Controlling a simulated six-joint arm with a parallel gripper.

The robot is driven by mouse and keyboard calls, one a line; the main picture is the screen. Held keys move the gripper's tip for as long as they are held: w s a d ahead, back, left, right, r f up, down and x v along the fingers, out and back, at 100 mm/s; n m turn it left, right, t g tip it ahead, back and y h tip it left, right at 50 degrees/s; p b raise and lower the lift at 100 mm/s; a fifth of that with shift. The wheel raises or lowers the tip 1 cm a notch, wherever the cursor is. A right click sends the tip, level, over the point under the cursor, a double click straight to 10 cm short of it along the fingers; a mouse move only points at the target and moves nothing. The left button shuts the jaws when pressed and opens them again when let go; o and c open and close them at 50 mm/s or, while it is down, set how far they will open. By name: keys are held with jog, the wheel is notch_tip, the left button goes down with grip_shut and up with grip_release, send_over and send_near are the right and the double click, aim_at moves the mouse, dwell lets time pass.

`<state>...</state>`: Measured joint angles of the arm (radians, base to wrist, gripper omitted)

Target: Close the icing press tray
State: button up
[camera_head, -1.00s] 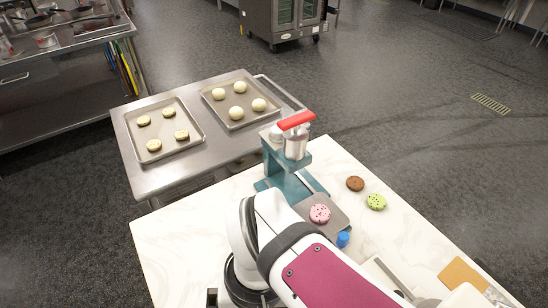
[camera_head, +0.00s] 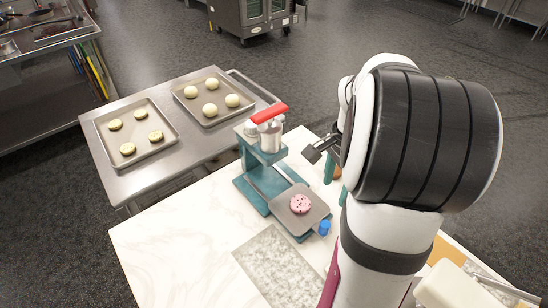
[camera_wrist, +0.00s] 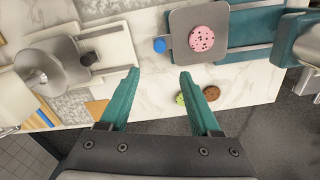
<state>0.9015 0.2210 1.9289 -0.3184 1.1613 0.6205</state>
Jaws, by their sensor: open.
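The icing press (camera_head: 262,165) is a teal frame with a red lever on top, standing on the white counter. Its grey square tray (camera_head: 312,215) is pulled out toward the front, with a pink speckled cookie (camera_head: 300,204) on it and a blue knob (camera_head: 324,228) at its front edge. In the wrist view the tray (camera_wrist: 180,52), pink cookie (camera_wrist: 203,39) and blue knob (camera_wrist: 159,45) lie beyond the fingers. My gripper (camera_wrist: 158,75) is open and empty, with teal fingers apart, not touching the tray. In the head view my arm partly hides the gripper.
A brown cookie (camera_wrist: 211,92) and a green cookie (camera_wrist: 188,97) lie on the counter near my right finger. A steel table (camera_head: 112,182) with two baking trays stands behind left. The counter left of the press is clear (camera_head: 160,250).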

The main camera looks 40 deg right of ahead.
aim_at(325, 224)
notch_tip(325, 224, down, 16)
jog(key=shift+a+r, duration=0.1)
jog(key=shift+r, duration=0.05)
grip_shut()
dwell(0.3)
dwell(1.1)
